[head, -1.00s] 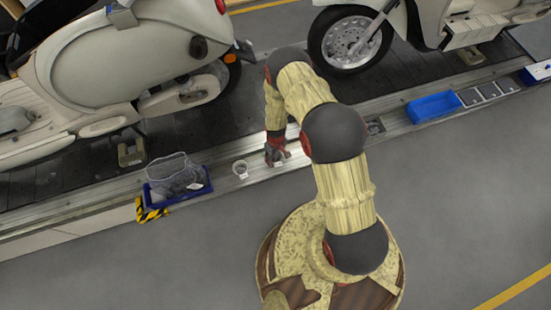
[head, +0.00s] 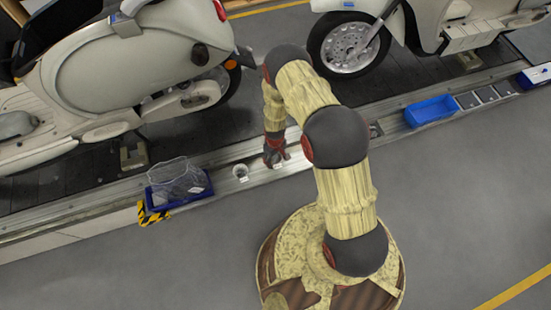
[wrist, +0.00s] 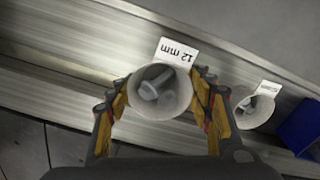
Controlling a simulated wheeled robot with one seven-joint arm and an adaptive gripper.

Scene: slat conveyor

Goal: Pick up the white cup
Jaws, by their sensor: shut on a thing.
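A white cup (wrist: 172,106) with grey bolt-like parts inside sits between my gripper's fingers in the wrist view. A white tag reading "12 mm" (wrist: 177,53) stands at its far side. My gripper (wrist: 160,90) is shut on this cup, with one finger against each side. In the head view, my gripper (head: 275,158) is low over the metal ledge, and the held cup is mostly hidden by it. A second white cup (wrist: 255,110) with a tag stands to the right in the wrist view; in the head view this cup (head: 240,172) is left of my gripper.
A blue tray (head: 160,205) with a clear mesh-like container (head: 178,180) is left of the cups; its corner (wrist: 303,128) shows in the wrist view. A blue bin (head: 431,110) is farther right on the ledge. Two scooters (head: 130,75) stand on the conveyor behind.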

